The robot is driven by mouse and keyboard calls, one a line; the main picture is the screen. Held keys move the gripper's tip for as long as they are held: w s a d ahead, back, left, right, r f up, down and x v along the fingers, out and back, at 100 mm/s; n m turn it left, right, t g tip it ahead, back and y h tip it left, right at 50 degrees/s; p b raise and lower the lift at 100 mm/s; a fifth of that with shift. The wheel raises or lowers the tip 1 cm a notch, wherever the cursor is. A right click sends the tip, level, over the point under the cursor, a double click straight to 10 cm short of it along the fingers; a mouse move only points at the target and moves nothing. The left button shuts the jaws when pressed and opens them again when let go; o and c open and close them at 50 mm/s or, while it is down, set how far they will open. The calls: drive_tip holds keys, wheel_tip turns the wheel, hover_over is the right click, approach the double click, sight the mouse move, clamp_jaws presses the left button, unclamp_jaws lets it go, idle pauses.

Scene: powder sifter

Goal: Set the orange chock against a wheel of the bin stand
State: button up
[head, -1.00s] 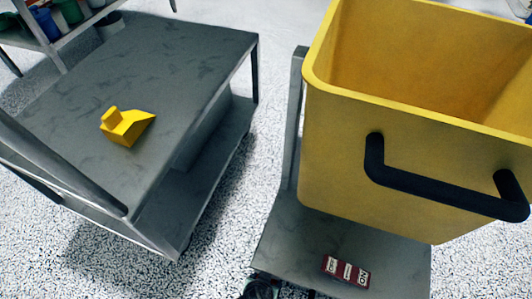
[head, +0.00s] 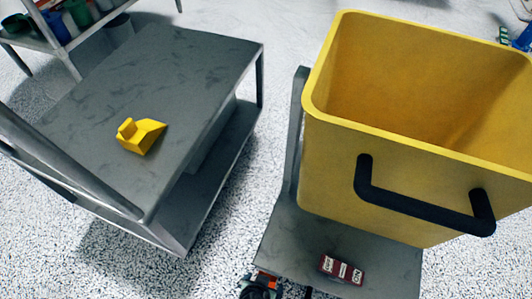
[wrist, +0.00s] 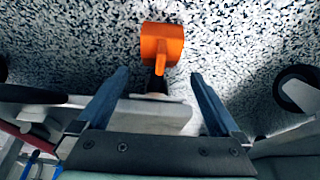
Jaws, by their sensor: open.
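In the wrist view an orange piece, apparently the orange chock (wrist: 161,43), shows over the speckled floor, just beyond and between my fingertips. A dark part and a pale block lie below it. My gripper (wrist: 159,73) is open, its two fingers apart with no visible grip on the orange piece. In the head view the bin stand (head: 290,235) carries a large yellow bin (head: 330,190). A small orange patch (head: 267,278) shows beside a dark wheel (head: 258,291) at the stand's lower left. Whether the chock touches a wheel cannot be told.
A yellow wedge-shaped chock (head: 140,137) lies on a grey cart (head: 190,75) at the left. A red label block (head: 341,269) is on the stand's plate. A wheel (wrist: 296,88) shows at the right of the wrist view. Speckled floor lies clear between cart and stand.

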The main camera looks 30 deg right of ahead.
drive_tip(key=p+v, duration=0.3)
drive_tip(key=v, duration=0.2)
drive_tip(key=shift+a+r, duration=0.1)
drive_tip(key=shift+r, duration=0.3)
